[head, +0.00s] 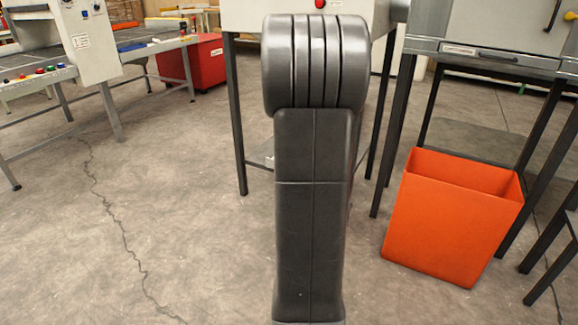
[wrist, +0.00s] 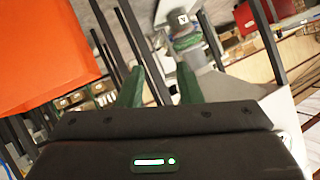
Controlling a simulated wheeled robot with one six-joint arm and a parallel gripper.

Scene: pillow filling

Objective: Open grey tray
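A grey tray front (head: 480,58) shows at the upper right in the head view, set under a grey machine on dark legs. It has a dark handle and a small white label, and it looks closed. My gripper (wrist: 159,88) shows in the wrist view with two green fingers apart and nothing held between them. It is away from the tray, with an orange bin near it in that view. In the head view my arm stands upright in the middle and the gripper is hidden. I cannot make out the tray in the wrist view.
The orange bin (head: 450,222) stands on the floor at right, below and in front of the tray. Dark table legs stand around it. A conveyor table (head: 135,42) and a red bin (head: 198,62) are at left. The floor at left front is clear.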

